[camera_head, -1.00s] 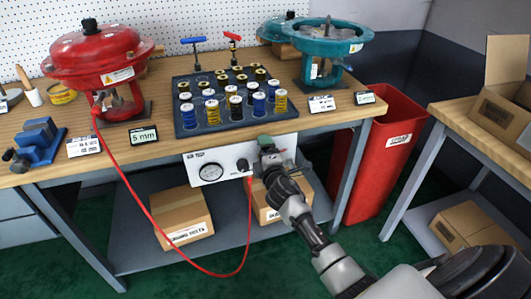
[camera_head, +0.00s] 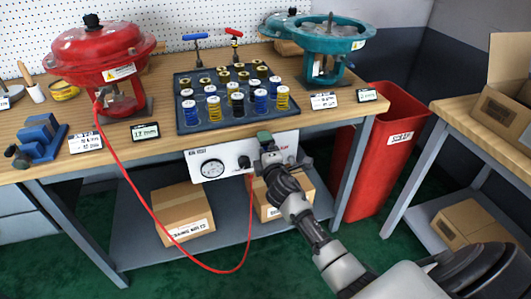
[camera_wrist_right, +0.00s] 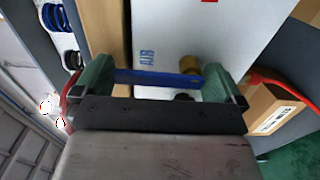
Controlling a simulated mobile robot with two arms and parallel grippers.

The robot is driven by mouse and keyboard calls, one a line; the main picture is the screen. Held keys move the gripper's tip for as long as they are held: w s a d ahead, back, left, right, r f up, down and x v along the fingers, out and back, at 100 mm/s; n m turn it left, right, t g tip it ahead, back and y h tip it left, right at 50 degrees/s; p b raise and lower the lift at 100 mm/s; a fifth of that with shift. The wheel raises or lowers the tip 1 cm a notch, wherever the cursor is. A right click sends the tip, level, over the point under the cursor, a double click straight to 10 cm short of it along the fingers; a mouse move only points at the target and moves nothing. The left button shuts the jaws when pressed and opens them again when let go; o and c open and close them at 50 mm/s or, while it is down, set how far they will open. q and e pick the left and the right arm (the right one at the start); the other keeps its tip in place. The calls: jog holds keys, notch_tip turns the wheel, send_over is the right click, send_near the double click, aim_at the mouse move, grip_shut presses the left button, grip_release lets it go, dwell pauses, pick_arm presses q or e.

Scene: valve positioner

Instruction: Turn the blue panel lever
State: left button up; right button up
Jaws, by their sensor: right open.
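The white panel (camera_head: 205,174) hangs under the table's front edge, with a round gauge (camera_head: 212,169) and a dark knob. In the right wrist view the blue lever (camera_wrist_right: 155,77) lies across between the green fingers of my right gripper (camera_wrist_right: 158,82), in front of the panel face; a brass part (camera_wrist_right: 191,65) is by its right end. The gripper is open around the lever; whether the fingers touch it is unclear. In the head view my right gripper (camera_head: 264,142) hides the lever. My left gripper is in neither view.
A red hose (camera_head: 155,205) loops from the red actuator to the panel. A red bin (camera_head: 375,165) stands to the right.

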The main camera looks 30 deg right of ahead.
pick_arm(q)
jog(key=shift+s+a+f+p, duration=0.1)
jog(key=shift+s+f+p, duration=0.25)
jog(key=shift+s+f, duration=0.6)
pick_arm(e)
jog(key=v, duration=1.1)
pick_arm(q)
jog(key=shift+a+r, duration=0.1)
pick_arm(e)
jog(key=shift+w+a, duration=0.1)
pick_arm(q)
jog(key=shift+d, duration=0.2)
